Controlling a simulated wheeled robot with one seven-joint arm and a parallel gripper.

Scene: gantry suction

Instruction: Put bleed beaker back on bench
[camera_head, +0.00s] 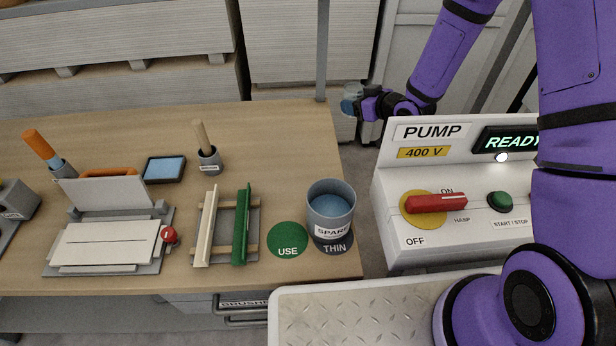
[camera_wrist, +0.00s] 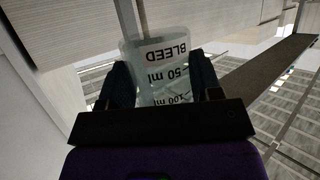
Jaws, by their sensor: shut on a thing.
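In the wrist view the clear bleed beaker (camera_wrist: 165,65), printed BLEED with ml marks, sits between the two dark fingers of my gripper (camera_wrist: 165,85). The gripper is shut on it. In the head view my gripper (camera_head: 362,103) holds the small translucent beaker (camera_head: 350,100) beyond the back right corner of the bench (camera_head: 270,130). The beaker is off the bench, over the gap beside the pump unit. A faint bluish tint shows in it; its contents are hard to tell.
A rack (camera_head: 225,222), brush pot (camera_head: 209,160) and blue pad (camera_head: 165,169) stand further left. The pump panel (camera_head: 430,170) is right. The bench's back right is clear.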

